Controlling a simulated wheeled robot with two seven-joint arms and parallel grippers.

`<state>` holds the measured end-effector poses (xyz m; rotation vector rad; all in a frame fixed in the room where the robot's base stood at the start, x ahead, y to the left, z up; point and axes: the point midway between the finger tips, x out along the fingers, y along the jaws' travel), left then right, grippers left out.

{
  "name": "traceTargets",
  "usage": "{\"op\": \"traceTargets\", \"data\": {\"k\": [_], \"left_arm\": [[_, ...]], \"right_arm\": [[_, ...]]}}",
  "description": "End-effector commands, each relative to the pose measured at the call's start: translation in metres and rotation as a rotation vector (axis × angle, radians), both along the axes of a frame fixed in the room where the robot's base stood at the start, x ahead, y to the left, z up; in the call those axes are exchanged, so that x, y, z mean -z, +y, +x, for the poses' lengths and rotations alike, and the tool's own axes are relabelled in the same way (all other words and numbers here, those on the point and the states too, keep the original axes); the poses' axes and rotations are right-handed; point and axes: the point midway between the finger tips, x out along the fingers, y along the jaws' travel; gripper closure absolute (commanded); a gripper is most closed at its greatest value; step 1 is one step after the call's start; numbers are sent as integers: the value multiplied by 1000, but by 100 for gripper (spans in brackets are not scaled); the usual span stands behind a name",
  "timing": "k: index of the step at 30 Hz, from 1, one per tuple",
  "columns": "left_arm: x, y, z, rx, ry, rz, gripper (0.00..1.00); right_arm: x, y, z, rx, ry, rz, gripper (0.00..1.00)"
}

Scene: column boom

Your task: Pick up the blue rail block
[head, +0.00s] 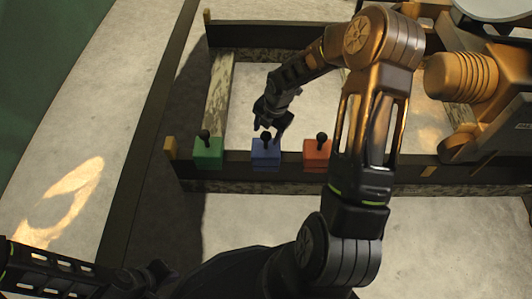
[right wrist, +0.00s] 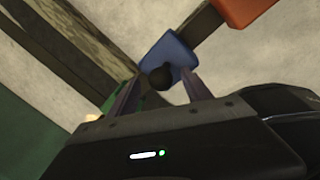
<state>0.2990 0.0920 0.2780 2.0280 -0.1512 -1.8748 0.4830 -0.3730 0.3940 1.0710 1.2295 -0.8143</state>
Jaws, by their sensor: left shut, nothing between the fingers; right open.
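The blue rail block (head: 265,155) sits on the dark rail between a green and a red block. A black knob (head: 266,137) stands on top of it. My right gripper (head: 270,128) is open just at the knob, its fingers pointing down toward the block. In the right wrist view the blue block (right wrist: 178,48) lies ahead, and its knob (right wrist: 160,77) shows between the two open fingers; I cannot tell whether they touch it. My left gripper (head: 163,271) is shut and empty, low at the left, away from the rail.
The green block (head: 208,154) is left of the blue one and the red block (head: 317,151) is right of it, each with a black knob. The dark rail (head: 235,163) runs across. Orange-brown machinery (head: 465,78) stands at the right.

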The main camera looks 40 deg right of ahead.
Motion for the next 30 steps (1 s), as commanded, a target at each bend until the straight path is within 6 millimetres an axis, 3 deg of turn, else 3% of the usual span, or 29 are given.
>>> {"op": "traceTargets", "data": {"k": [1,6,25,30], "left_arm": [[11,0,1,-2,-2,0,100],[18,-1,3,-4,-7,1,100],[17,-1,3,-4,-7,1,100],[17,-1,3,-4,-7,1,100]], "right_arm": [[15,1,1,-1,1,0,42],[30,2,4,-1,1,-1,42],[30,2,5,0,1,0,42],[30,2,5,0,1,0,56]]}}
